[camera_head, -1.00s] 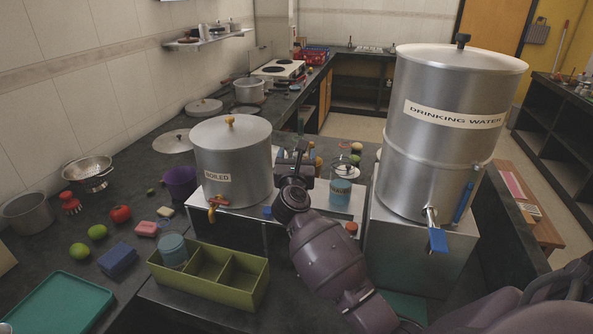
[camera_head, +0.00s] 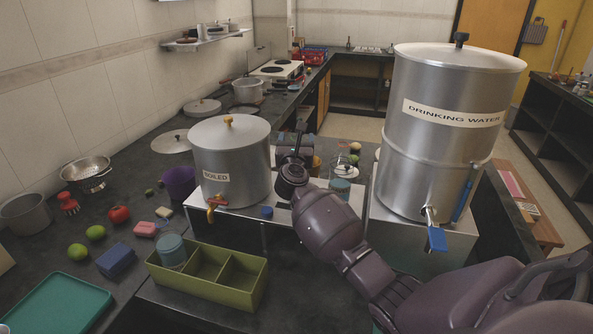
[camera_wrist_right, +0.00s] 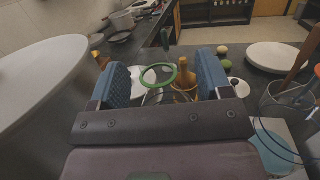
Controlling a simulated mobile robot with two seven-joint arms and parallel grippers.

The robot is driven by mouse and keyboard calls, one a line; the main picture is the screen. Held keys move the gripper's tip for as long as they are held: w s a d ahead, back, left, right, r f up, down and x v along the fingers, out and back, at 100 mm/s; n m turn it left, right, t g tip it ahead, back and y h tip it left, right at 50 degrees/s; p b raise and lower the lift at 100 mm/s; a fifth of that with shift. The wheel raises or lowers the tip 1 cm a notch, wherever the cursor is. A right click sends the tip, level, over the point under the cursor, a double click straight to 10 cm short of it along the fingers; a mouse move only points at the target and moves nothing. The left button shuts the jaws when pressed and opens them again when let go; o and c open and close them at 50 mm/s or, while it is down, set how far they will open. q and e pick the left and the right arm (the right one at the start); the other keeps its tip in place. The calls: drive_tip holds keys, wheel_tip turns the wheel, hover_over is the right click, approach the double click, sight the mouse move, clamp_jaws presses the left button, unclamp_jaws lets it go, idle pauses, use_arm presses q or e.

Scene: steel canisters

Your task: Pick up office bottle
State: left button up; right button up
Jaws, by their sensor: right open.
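My right gripper (camera_head: 301,138) is beside the BOILED canister, above the back of the steel stand. In the right wrist view its two blue-padded fingers (camera_wrist_right: 168,82) are apart. An amber bottle (camera_wrist_right: 184,75) stands beyond and between the fingers, with its lower part hidden by the gripper; it may be the office bottle, but I cannot tell for sure. In the head view an amber shape (camera_head: 316,166) shows just right of the gripper, partly hidden. A green ring (camera_wrist_right: 158,84) is also seen between the fingers. My left gripper is out of view.
The BOILED canister (camera_head: 230,165) stands close on the left, the tall DRINKING WATER canister (camera_head: 440,140) on the right. A glass jar (camera_head: 341,172) stands near my right wrist. A green divided tray (camera_head: 235,292) holds a teal-lidded jar (camera_head: 172,250). Fruit and sponges lie on the left counter.

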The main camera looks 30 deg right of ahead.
clamp_jaws()
drive_tip(key=shift+r, duration=0.1)
idle(0.3)
